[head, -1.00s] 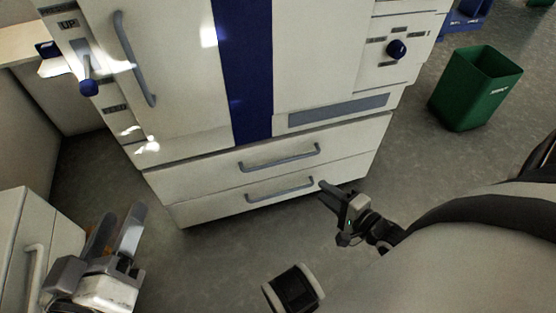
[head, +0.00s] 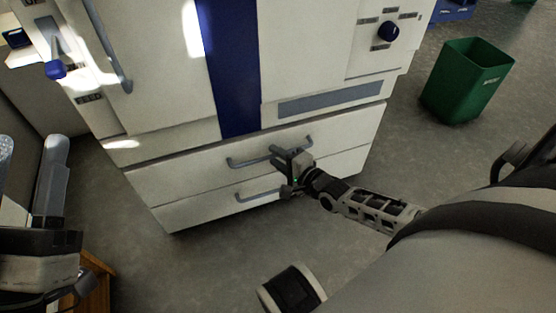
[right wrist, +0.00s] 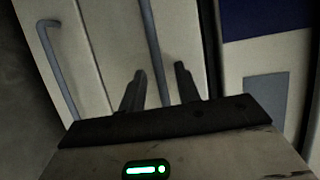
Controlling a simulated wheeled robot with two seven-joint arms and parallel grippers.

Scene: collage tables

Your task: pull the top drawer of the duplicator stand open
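The duplicator stand has two white drawers below the machine. The top drawer (head: 190,170) looks shut, its front about flush with the stand. Its grey bar handle (head: 240,163) runs across the front. My right gripper (head: 280,155) is at the right part of this handle. In the right wrist view the handle bar (right wrist: 154,50) passes between the two spread fingers (right wrist: 160,85), with gaps beside it. The lower drawer (head: 190,213) is shut, its handle (head: 250,195) partly behind my gripper. My left gripper (head: 30,175) is at the left edge, fingers apart, holding nothing visible.
The white duplicator (head: 160,70) with a blue stripe stands above the drawers. A green bin (head: 465,85) stands on the floor at the right. A wooden item (head: 95,292) shows at the lower left. The floor before the drawers is clear.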

